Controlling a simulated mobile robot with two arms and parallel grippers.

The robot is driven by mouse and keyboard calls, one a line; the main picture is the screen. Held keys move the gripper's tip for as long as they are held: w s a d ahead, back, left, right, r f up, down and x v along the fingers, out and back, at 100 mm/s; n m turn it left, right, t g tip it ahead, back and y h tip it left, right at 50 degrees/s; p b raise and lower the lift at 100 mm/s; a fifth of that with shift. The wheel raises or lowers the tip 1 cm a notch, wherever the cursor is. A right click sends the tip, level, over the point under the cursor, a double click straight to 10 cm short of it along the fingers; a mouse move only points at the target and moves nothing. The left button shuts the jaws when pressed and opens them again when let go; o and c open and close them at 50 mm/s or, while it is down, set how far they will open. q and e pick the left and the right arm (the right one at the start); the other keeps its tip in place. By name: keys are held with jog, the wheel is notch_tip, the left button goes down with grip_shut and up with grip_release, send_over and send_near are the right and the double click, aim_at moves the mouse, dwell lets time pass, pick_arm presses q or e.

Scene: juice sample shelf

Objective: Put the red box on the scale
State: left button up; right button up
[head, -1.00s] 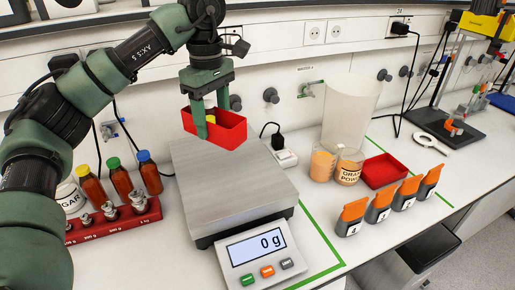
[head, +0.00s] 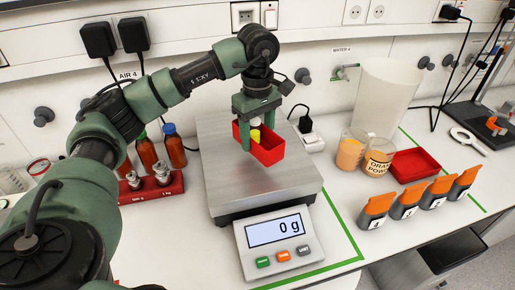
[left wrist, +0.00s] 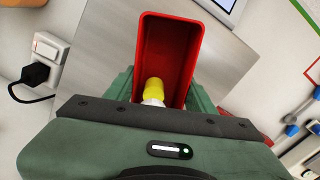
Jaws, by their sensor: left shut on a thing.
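The red box (head: 268,151) is an open-topped bin with a small yellow-topped white item (left wrist: 154,92) inside. My left gripper (head: 259,135) is shut on the red box and holds it over the plate of the scale (head: 230,185). The box also shows in the left wrist view (left wrist: 184,45), with the metal plate below it. Whether the box touches the plate I cannot tell. The scale display (head: 279,229) reads 0 g. My right gripper is not in view.
A second red tray (head: 414,165) lies right of two orange powder beakers (head: 350,150). Several orange-lidded containers (head: 408,201) stand at the right. A red weight rack (head: 151,189) and bottles (head: 174,147) stand left of the scale.

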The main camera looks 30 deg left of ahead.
aim_at(257, 162)
pick_arm(q)
notch_tip(257, 162, down, 5)
jog(key=shift+r+p, duration=0.15)
jog(key=shift+p, duration=0.45)
jog(key=shift+f, duration=0.25)
jog(key=shift+f, duration=0.2)
jog(key=o, duration=1.5)
jog(key=shift+r, duration=0.15)
